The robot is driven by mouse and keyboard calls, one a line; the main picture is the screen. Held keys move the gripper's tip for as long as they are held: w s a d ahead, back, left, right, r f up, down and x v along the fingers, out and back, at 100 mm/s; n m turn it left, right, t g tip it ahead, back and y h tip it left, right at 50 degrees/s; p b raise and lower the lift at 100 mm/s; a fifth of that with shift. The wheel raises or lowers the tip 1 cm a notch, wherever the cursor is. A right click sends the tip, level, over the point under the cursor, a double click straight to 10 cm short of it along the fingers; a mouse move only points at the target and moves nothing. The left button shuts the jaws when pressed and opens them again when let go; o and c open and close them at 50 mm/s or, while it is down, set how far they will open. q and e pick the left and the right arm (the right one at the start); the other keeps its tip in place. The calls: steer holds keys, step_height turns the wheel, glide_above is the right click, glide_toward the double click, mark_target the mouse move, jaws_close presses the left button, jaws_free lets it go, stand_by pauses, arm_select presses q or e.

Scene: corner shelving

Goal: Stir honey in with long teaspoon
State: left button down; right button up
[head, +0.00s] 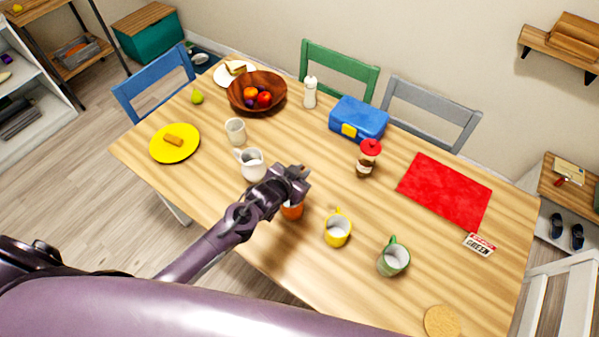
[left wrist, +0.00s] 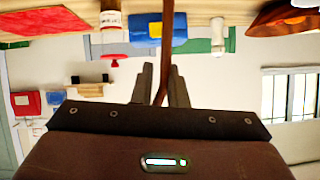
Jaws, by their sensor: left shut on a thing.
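My left gripper (head: 300,178) is over the front middle of the table. In the left wrist view (left wrist: 161,88) it is shut on a thin, long copper-brown handle, which I take as the long teaspoon (left wrist: 167,45). The spoon's far end is out of frame there, and I cannot make out the spoon in the head view. An orange cup (head: 292,211) stands right below the gripper, partly hidden by it. I cannot tell whether the spoon is inside the cup. A red-capped bottle with brown contents (head: 368,162), possibly honey, stands behind to the right. My right gripper is not seen.
A white jug (head: 252,165) and white cup (head: 235,131) stand left of the gripper. A yellow mug (head: 337,232) and green mug (head: 393,260) stand right. Behind are a fruit bowl (head: 240,94), white bottle (head: 310,92) and blue lunchbox (head: 357,117). A red mat (head: 445,190) lies right.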

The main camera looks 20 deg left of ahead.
arm_select(q)
step_height(320, 180, up, 6)
steer(key=shift+w+d+r, duration=0.15)
steer(key=shift+w+d, duration=0.25)
steer(key=shift+w, duration=0.05)
stand_by(0.6)
stand_by(0.4)
steer(key=shift+r, duration=2.5)
